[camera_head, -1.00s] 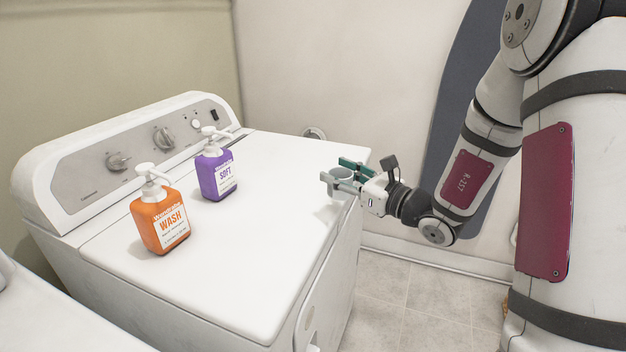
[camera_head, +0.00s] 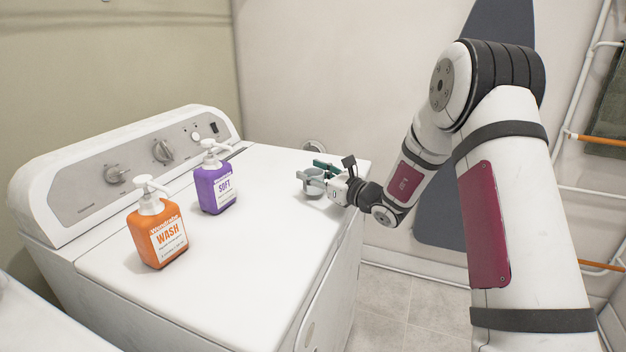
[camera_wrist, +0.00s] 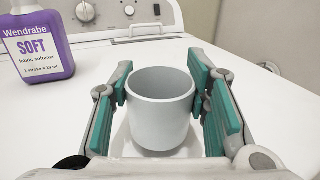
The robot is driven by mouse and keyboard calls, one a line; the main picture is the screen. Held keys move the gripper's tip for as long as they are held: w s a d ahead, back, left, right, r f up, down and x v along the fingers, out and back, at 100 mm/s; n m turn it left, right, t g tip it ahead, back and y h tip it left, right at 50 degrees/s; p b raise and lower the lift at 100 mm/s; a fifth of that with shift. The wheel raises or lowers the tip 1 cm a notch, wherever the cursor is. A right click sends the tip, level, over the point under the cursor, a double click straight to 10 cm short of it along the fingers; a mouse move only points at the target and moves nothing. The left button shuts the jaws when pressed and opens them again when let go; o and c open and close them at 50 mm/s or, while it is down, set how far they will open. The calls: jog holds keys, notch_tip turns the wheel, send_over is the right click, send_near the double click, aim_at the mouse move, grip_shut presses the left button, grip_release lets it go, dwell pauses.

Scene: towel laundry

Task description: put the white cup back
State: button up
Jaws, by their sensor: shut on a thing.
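The white cup (camera_wrist: 160,118) is upright and empty between the green-padded fingers of my gripper (camera_wrist: 163,95) in the wrist view. My gripper (camera_head: 318,175) is shut on it, with a pad at each side. In the head view the cup (camera_head: 314,190) is partly hidden by the fingers, over the far right part of the white machine top (camera_head: 265,240). A shadow or pale patch shows under the cup; I cannot tell whether its base touches the top.
An orange WASH bottle (camera_head: 157,235) and a purple SOFT bottle (camera_head: 215,185) stand left of the cup. The control panel (camera_head: 130,165) runs along the back left. The top's front right is clear. A rack (camera_head: 590,190) stands at the right.

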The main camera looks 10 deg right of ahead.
jog(key=shift+f, duration=0.7)
jog(key=shift+f, duration=0.1)
jog(key=o, duration=1)
jog(key=shift+f, duration=0.1)
jog(key=shift+c, duration=0.2)
